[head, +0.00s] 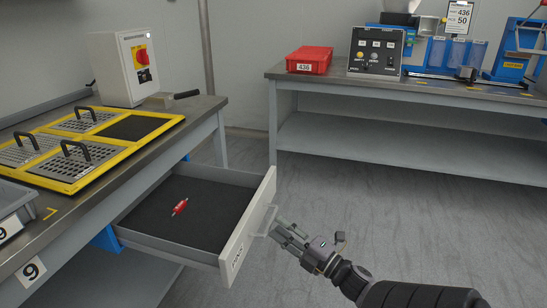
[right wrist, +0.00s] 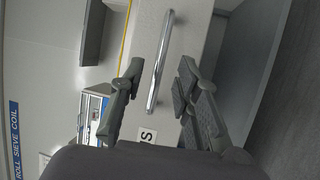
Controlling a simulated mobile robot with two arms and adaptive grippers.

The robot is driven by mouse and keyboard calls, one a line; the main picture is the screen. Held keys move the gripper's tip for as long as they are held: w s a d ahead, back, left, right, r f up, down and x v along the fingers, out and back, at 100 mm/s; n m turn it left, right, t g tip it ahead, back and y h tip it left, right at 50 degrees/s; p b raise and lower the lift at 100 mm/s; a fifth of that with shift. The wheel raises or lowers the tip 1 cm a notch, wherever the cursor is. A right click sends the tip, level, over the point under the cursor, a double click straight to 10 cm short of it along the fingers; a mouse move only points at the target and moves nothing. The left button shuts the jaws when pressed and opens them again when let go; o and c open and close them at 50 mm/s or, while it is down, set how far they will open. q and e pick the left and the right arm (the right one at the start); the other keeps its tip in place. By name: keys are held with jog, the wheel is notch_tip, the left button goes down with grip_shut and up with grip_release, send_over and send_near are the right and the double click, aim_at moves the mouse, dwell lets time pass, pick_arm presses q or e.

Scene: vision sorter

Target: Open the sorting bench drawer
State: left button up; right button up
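The sorting bench drawer (head: 245,232) is pulled out from under the left bench in the head view. Its dark-lined inside shows, with a red item with pale ends (head: 180,207) lying in it. A bar handle (head: 269,221) is on its light front; the bright metal bar also shows in the right wrist view (right wrist: 158,70). My right gripper (head: 283,231) is at the handle. In the right wrist view its fingers (right wrist: 160,80) are apart, one on each side of the bar, with visible gaps. My left gripper is not in view.
The left bench (head: 190,115) carries a yellow-framed sieve panel (head: 100,178) and a switch box (head: 125,68). A far bench (head: 440,95) holds a red bin (head: 309,60) and a control box (head: 375,52). The grey floor (head: 420,215) between the benches is clear.

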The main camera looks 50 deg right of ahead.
jog(key=s+f, duration=0.1)
jog(key=s, duration=0.7)
jog(key=shift+f, duration=0.25)
jog(key=shift+w, duration=0.1)
